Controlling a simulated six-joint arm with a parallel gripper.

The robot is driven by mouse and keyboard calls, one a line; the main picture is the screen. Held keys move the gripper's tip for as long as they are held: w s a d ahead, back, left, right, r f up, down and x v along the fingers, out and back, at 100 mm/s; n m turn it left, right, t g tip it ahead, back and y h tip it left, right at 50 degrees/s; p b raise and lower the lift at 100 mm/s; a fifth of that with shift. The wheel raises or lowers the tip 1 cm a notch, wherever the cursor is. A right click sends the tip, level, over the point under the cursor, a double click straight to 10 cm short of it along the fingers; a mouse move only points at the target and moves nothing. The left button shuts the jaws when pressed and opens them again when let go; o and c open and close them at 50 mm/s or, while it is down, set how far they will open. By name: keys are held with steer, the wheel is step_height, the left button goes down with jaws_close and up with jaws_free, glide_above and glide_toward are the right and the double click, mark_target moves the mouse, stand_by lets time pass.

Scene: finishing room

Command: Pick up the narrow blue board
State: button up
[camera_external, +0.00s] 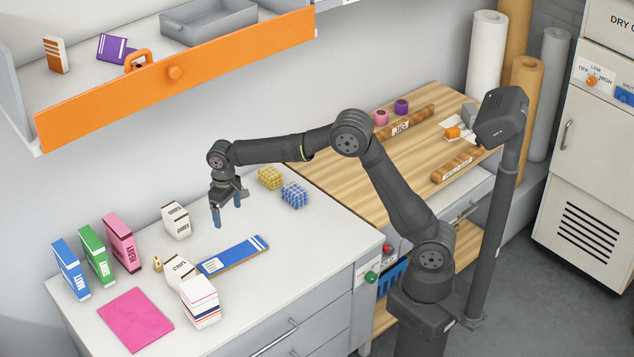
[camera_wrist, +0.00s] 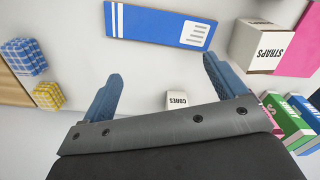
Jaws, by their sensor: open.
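The narrow blue board (camera_external: 233,255) lies flat on the white worktop, with white stripes at one end and a white label at the other. In the wrist view the blue board (camera_wrist: 160,26) is at the top, beyond my fingertips. My gripper (camera_external: 228,210) is above the worktop, behind the board in the external view, with its fingers pointing down. In the wrist view my gripper (camera_wrist: 161,75) shows its two blue fingers wide apart with nothing between them. The gripper does not touch the board.
A white STRAPS box (camera_wrist: 262,44) stands close to the board's label end. A CORES box (camera_external: 176,220), upright coloured boxes (camera_external: 93,255) and a pink sheet (camera_external: 135,319) are to the left. Yellow (camera_external: 270,178) and blue (camera_external: 295,195) checked blocks are behind. An orange-fronted drawer (camera_external: 180,72) hangs above.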

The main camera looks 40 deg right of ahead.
steer(key=n, duration=1.3)
glide_above(240, 252)
steer(key=f, duration=1.2)
steer(key=shift+w, duration=0.4)
steer(key=shift+s+f, duration=0.15)
steer(key=shift+f, duration=1.25)
steer(key=shift+s+f, duration=0.15)
steer(key=shift+f, duration=1.2)
steer(key=c, duration=1.1)
steer(key=shift+r, duration=0.1)
